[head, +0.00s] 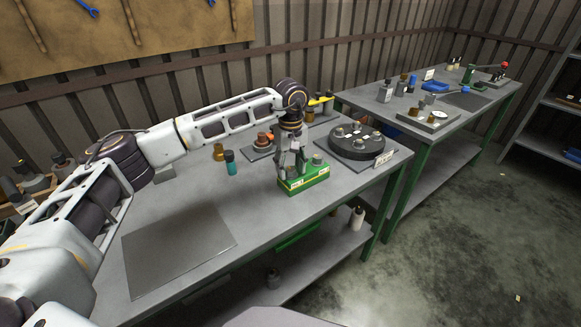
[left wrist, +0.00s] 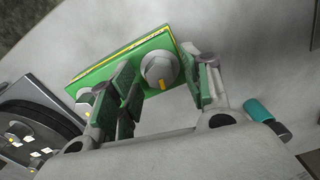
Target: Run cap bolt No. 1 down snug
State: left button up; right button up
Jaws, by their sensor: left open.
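A green block (head: 305,182) with a yellow edge stands on the bench and also shows in the left wrist view (left wrist: 122,62). A grey round bolt head (left wrist: 160,71) with a yellow mark sits on it; another grey piece (left wrist: 84,96) is partly hidden by a finger. My left gripper (head: 291,167) is above the block, pointing down. Its fingers (left wrist: 160,78) are open on either side of the marked bolt head, with a gap visible. A black round housing (head: 345,153) with several bolts on top sits on a grey plate to the right. I cannot read which bolt is No. 1.
An orange-topped part (head: 263,141) is behind. A flat grey mat (head: 178,248) lies at front left. A second bench (head: 455,120) stands at the right.

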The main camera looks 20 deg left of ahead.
aim_at(291, 169)
pick_arm(q)
notch_tip(291, 169, up, 12)
jog(key=shift+f, duration=0.2)
dwell(0.4)
dwell(0.4)
